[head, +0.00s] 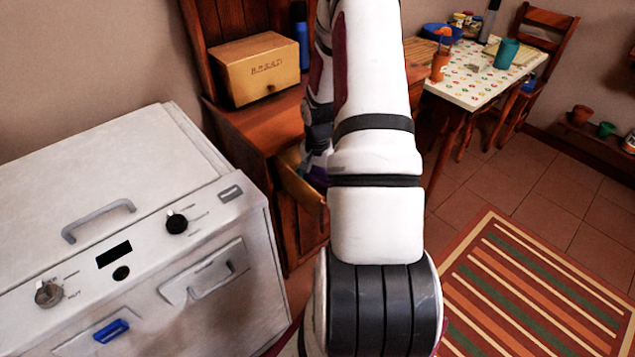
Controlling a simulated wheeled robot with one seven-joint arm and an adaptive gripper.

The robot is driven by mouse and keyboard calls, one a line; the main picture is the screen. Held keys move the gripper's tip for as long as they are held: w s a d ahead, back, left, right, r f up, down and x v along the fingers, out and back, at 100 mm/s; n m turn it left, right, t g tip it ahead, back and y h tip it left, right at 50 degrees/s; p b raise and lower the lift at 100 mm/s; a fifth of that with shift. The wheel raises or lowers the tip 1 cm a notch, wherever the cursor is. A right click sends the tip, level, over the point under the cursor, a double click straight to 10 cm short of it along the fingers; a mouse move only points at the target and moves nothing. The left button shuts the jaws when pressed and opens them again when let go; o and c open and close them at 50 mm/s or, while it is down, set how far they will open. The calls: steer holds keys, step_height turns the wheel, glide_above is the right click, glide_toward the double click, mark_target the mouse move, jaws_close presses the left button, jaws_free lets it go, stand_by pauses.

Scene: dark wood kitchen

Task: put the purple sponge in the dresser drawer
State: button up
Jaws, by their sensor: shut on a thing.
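The dresser (228,118) is orange-brown wood and stands behind the white appliance. Its drawer (299,192) is pulled open, and its front panel sticks out toward me. My gripper (316,164) is at the drawer opening, pointing down and largely hidden behind my own white arm. A small patch of the purple sponge (319,174) shows at the gripper's tip, at the drawer's right side. My gripper is shut on the sponge. The fingertips and most of the drawer's inside are hidden, so I cannot tell whether the sponge touches the drawer bottom.
A yellow bread box (256,68) and a blue bottle (302,42) stand on the dresser top. The white appliance (150,240) fills the left front. A table (470,88) with cups stands at the back right. The striped rug (540,285) is clear.

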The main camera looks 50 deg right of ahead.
steer(key=shift+f, duration=0.3)
steer(key=shift+f+b, duration=0.3)
steer(key=shift+f, duration=0.2)
steer(key=shift+f, duration=0.1)
steer(key=o, duration=0.8)
steer(key=shift+c, duration=0.2)
